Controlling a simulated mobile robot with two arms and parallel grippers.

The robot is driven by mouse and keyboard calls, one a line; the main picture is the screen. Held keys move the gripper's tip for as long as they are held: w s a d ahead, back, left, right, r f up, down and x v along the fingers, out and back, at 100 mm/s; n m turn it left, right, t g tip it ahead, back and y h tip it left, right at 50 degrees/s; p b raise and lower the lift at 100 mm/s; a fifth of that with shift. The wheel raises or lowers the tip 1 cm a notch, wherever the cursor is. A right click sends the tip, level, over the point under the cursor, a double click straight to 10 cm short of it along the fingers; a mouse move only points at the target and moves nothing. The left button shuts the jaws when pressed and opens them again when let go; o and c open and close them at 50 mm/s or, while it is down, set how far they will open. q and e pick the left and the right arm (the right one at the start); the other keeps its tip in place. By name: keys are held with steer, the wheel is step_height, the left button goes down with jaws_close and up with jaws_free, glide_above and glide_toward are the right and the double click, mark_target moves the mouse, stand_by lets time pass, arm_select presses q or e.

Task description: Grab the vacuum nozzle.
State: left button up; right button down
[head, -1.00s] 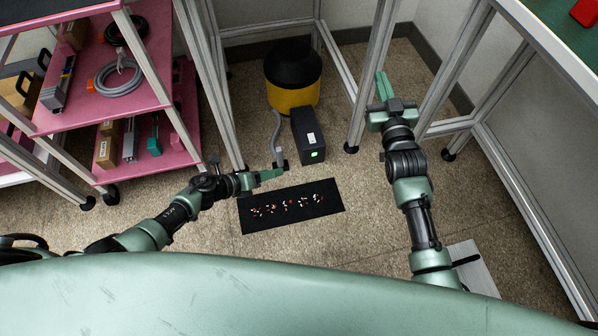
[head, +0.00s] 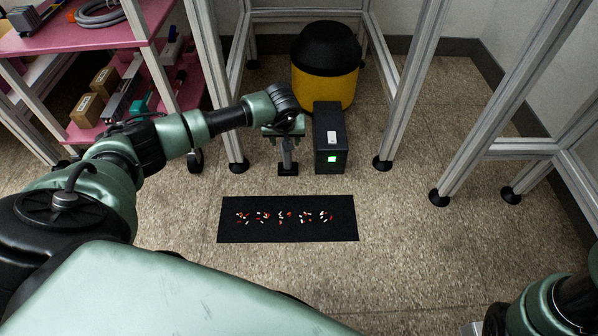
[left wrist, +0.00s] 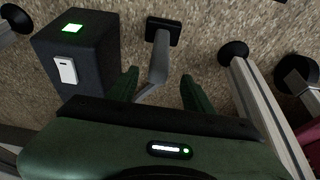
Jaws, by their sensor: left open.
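The vacuum nozzle (head: 287,160) stands on the floor, a grey tube with a flat black foot, left of a black box. In the left wrist view the nozzle (left wrist: 159,62) runs between the two green fingers of my left gripper (left wrist: 161,92). The gripper is open, with gaps to the tube on both sides. In the head view my left gripper (head: 285,135) points down over the nozzle and hides its upper part. Only part of my right arm shows at the lower right; its gripper is out of view.
The black box (head: 328,140) with a green light stands close right of the nozzle. The yellow and black vacuum (head: 325,88) is behind it. A black mat (head: 228,222) with small scattered bits lies in front. Metal frame legs (head: 404,90) and a pink shelf (head: 60,40) flank the area.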

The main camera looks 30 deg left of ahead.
mark_target(287, 157)
arm_select(q)
steer(key=shift+w+a+f+b, duration=0.1)
steer(key=shift+w+f+b, duration=0.15)
steer(key=shift+f, duration=0.3)
steer(key=shift+b+x, duration=0.65)
steer(key=shift+x, duration=0.2)
steer(key=b+x, duration=0.5)
steer(key=shift+s, duration=0.15)
steer(key=shift+r, duration=0.1)
steer(key=shift+c, duration=0.3)
jaws_close()
